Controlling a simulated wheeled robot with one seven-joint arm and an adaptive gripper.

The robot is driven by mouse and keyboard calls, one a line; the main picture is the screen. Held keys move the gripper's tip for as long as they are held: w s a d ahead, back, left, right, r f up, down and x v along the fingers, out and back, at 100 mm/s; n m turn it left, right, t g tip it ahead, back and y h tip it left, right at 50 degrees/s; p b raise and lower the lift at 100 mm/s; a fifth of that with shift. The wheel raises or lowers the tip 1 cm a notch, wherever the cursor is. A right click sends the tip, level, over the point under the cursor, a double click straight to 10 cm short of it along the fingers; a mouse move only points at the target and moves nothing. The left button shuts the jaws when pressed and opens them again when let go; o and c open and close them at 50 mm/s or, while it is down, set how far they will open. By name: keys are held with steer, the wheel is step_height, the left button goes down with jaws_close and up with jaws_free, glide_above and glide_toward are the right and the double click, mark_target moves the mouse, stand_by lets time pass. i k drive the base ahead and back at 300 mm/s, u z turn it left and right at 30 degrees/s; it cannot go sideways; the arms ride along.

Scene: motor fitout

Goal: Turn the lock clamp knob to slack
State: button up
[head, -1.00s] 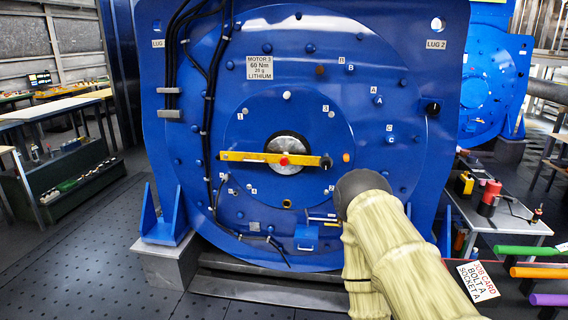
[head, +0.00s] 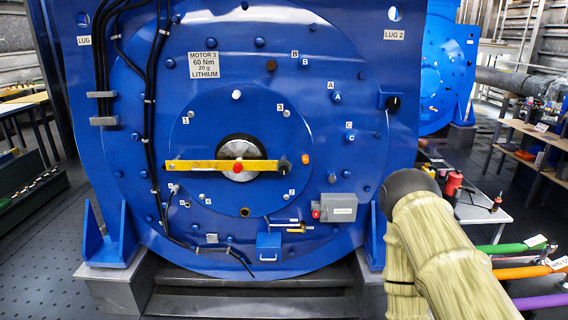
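A yellow bar (head: 220,166) lies level across the round metal hub (head: 239,148) of the blue motor, with a red knob (head: 238,167) at its middle. A black knob (head: 283,165) sits at the bar's right end. Another black knob (head: 393,103) is on a small blue bracket at the motor's upper right. No label names either one as the lock clamp knob, and I cannot read their turn position. My arm, in a beige sleeve with a dark rounded joint, rises at lower right, apart from both knobs in the picture. My gripper is not in view.
A grey box with a red button (head: 316,210) and a small blue box (head: 269,246) are low on the motor face. Black cables (head: 150,150) run down its left side. A table at right (head: 480,210) holds red items. Coloured handles (head: 510,246) lie at lower right.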

mark_target(283, 166)
steer(key=k, duration=0.65)
steer(key=z, duration=0.3)
steer(key=i, duration=0.65)
steer(key=u, duration=0.5)
steer(key=i, duration=0.85)
steer(key=u, duration=0.85)
